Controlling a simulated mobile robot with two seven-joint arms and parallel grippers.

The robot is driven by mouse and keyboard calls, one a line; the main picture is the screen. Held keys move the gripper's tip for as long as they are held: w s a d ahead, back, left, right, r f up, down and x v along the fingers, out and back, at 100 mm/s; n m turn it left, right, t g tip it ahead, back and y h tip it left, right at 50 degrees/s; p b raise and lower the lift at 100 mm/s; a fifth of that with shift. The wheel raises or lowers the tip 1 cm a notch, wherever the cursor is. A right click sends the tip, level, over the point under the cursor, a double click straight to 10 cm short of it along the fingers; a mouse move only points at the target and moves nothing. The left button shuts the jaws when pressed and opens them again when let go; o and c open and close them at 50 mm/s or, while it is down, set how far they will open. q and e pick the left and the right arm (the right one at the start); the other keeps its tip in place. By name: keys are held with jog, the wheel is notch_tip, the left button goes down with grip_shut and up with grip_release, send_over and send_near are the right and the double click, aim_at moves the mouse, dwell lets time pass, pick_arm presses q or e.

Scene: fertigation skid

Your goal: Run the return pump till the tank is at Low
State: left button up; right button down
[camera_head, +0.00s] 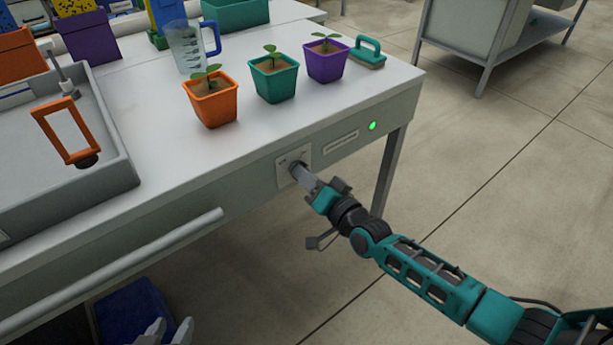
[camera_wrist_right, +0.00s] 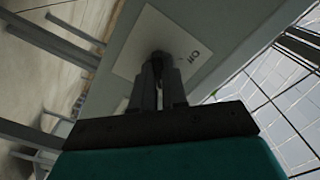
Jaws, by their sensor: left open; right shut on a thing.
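A pale switch plate (camera_head: 284,165) is set in the bench's front panel; its small dark switch (camera_wrist_right: 160,58) is mostly hidden by my fingers. My right gripper (camera_head: 301,176) is shut on this switch. In the right wrist view the fingers (camera_wrist_right: 160,85) meet at the plate, and lettering that looks like "Off" shows beside them. A green light (camera_head: 372,126) glows to the right of the plate. No tank level or Low mark can be read; a grey basin (camera_head: 118,150) stands at the left. My left gripper (camera_head: 168,333) is open and empty at the bottom edge, partly cut off.
Orange (camera_head: 212,106), green (camera_head: 275,82) and purple (camera_head: 327,65) seedling pots stand on the bench, with a clear jug (camera_head: 188,50) and a green-handled brush (camera_head: 368,54). An orange handle (camera_head: 66,133) rises at the basin. A rail (camera_head: 130,268) runs along the front.

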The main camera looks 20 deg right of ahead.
jog(key=c, duration=1.2)
grip_release()
jog(key=shift+o, duration=0.2)
jog(key=p+v, duration=0.2)
jog(key=v, duration=1.1)
jog(key=shift+p, duration=0.4)
jog(key=shift+a, duration=0.1)
